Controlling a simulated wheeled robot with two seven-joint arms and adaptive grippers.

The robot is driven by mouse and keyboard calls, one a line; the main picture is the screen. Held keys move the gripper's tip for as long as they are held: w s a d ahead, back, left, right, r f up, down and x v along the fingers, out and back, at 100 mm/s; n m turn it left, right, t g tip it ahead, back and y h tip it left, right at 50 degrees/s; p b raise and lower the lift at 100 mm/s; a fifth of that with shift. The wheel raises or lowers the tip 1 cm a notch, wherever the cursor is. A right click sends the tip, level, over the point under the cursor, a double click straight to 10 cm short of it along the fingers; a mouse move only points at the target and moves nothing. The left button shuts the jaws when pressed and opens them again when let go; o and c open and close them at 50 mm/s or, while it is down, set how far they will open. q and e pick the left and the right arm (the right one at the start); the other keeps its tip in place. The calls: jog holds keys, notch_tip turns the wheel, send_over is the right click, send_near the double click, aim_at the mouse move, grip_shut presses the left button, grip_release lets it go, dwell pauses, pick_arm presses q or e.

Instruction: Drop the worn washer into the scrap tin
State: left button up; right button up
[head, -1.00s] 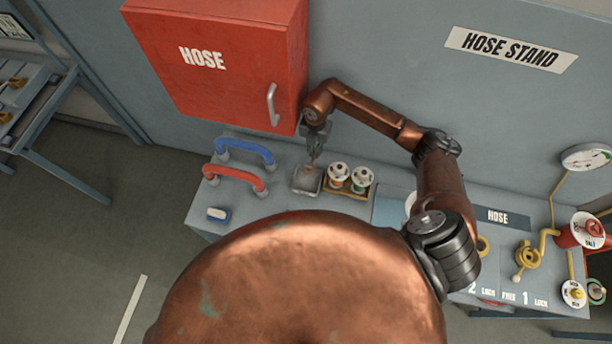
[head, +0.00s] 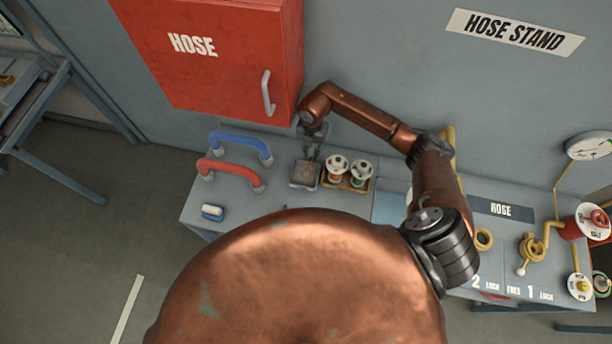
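The scrap tin appears to be the small grey square tray (head: 303,184) on the bench, below the red hose cabinet. My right gripper (head: 311,157) points down over the back edge of this tin, with its fingertips close to it. The fingers are small and dark, and I cannot tell whether they are open or shut. I cannot make out the worn washer, in the gripper or in the tin. My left gripper is not in view.
A wooden holder (head: 345,184) with two white-topped spools stands just right of the tin. A blue handle (head: 240,140) and a red handle (head: 229,168) stand to its left. The red cabinet (head: 215,60) hangs above. Valves and a gauge (head: 590,146) are at right.

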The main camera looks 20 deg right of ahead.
jog(key=o, duration=0.3)
jog(key=shift+o, duration=0.2)
notch_tip(320, 180, up, 12)
dwell(0.4)
dwell(0.4)
